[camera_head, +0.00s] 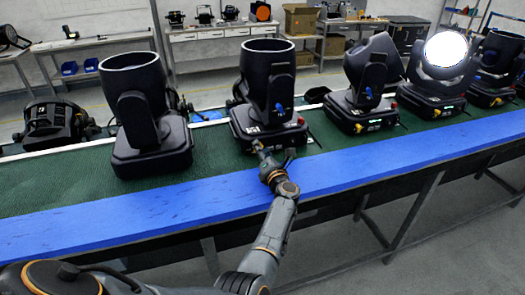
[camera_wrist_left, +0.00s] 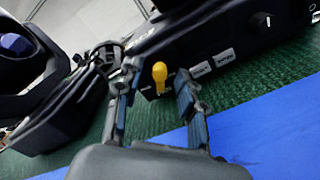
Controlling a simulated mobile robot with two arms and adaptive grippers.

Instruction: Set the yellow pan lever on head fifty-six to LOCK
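A yellow pan lever (camera_wrist_left: 159,74) stands out from the dark base of a moving head (camera_wrist_left: 215,35) in the left wrist view. White labels beside it are too small to read. In the head view my left gripper (camera_head: 273,153) is at the front of the base of the black moving head (camera_head: 268,75) in the middle of the bench; its number cannot be read. In the wrist view the gripper's fingers (camera_wrist_left: 157,84) are apart, one on each side of the lever, with gaps showing. My right gripper is not in view.
Another head (camera_head: 135,95) stands to the left and several more (camera_head: 375,80) to the right on the green bench mat (camera_head: 60,185). A blue strip (camera_head: 150,218) runs along the bench's front edge. Cables hang beside the base in the wrist view.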

